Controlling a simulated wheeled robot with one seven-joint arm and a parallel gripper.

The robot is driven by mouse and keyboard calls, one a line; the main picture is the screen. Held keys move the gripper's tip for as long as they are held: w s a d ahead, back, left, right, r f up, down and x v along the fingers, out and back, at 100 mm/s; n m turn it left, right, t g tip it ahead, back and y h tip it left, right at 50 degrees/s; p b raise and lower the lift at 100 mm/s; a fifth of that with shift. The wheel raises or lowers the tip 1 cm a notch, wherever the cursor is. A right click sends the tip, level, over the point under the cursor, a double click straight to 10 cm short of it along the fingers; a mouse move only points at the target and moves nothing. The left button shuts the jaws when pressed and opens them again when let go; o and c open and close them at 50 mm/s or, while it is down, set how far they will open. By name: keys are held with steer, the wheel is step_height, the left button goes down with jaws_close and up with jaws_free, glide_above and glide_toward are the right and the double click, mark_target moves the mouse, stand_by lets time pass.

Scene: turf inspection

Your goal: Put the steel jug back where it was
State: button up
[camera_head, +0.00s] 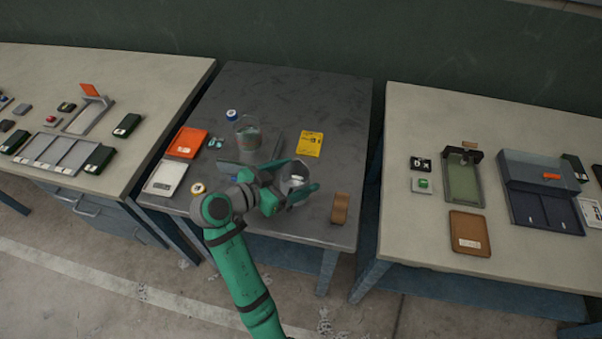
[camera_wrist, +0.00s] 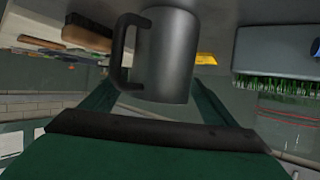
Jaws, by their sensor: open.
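The steel jug (camera_head: 296,173) stands on the dark middle table, near its front. In the wrist view the jug (camera_wrist: 172,55) is a plain grey cylinder with a black handle on the left. My gripper (camera_head: 292,184) is open at the jug, with one finger to each side of it in the head view. In the wrist view its green fingers (camera_wrist: 157,102) spread to either side of the jug's near end. I cannot tell whether they touch it. My arm and gripper partly hide the jug in the head view.
A clear container (camera_head: 248,136), a yellow card (camera_head: 309,144), an orange item (camera_head: 187,142), a white device (camera_head: 165,177) and a brown block (camera_head: 340,208) lie around the jug. The table's back right is clear.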

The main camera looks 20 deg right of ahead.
steer(key=v, duration=0.9)
steer(key=shift+a, duration=0.25)
steer(key=shift+s+r, duration=0.1)
